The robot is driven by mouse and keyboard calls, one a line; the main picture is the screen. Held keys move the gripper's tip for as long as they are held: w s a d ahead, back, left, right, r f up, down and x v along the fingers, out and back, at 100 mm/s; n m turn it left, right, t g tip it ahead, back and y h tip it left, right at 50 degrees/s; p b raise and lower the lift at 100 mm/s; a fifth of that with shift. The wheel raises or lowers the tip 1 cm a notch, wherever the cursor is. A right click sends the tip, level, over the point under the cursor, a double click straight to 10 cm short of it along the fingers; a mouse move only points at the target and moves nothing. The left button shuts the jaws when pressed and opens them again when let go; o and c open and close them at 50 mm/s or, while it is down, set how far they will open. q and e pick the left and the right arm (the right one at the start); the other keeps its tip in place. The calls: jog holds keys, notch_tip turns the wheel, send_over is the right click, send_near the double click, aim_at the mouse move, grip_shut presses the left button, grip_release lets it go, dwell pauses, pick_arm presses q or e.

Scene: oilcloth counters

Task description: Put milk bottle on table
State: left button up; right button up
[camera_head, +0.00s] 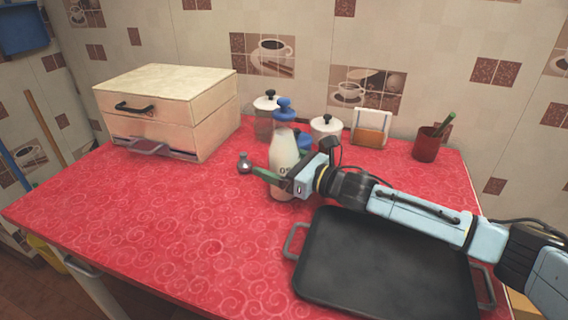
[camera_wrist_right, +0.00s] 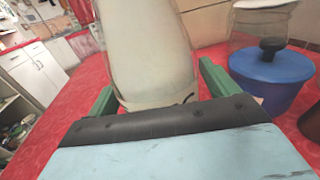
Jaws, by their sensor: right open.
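The milk bottle (camera_head: 283,152) is white with a blue stopper and stands upright on the red table (camera_head: 150,220). My right gripper (camera_head: 277,178) is at the bottle's lower part, coming from the right. In the right wrist view the bottle (camera_wrist_right: 153,50) stands between the two green fingers of my right gripper (camera_wrist_right: 155,88), which are open with the bottle between them. I cannot tell whether either finger touches it. The bottle's base is partly hidden by the gripper. My left gripper is in neither view.
A black tray (camera_head: 385,270) lies at the front right under my right arm. White lidded jars (camera_head: 326,132), a napkin holder (camera_head: 371,128) and a red cup (camera_head: 427,145) stand behind. A wooden box (camera_head: 170,105) is at the back left. The left front is clear.

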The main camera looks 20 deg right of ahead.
jog(key=shift+s+d, duration=0.1)
jog(key=p+v, duration=0.1)
jog(key=v, duration=1)
jog(key=shift+s+d+r+p, duration=0.1)
jog(key=shift+s+d+p, duration=0.1)
jog(key=shift+s+p, duration=0.15)
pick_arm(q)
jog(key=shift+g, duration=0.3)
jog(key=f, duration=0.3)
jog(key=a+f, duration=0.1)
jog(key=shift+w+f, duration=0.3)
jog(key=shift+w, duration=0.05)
pick_arm(e)
jog(key=shift+w, duration=0.1)
